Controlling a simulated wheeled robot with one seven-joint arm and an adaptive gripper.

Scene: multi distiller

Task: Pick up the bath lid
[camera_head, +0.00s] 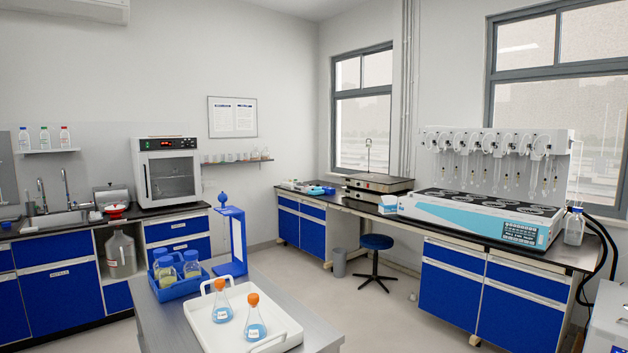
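No part that I can surely tell as the bath lid shows. A low metal box with a flat, wide top (380,183) stands on the dark bench by the far window. A thin upright piece with a ring (368,155) rises at its back. It may be the bath, but at this size I cannot tell whether its top is a separate lid. My gripper is not in view.
A white and blue multi-place distiller (475,215) fills the right part of the bench (420,232). A blue stool (376,242) stands before it. A white tray with two flasks (205,342) sits on the near grey table (318,338). Open floor lies between.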

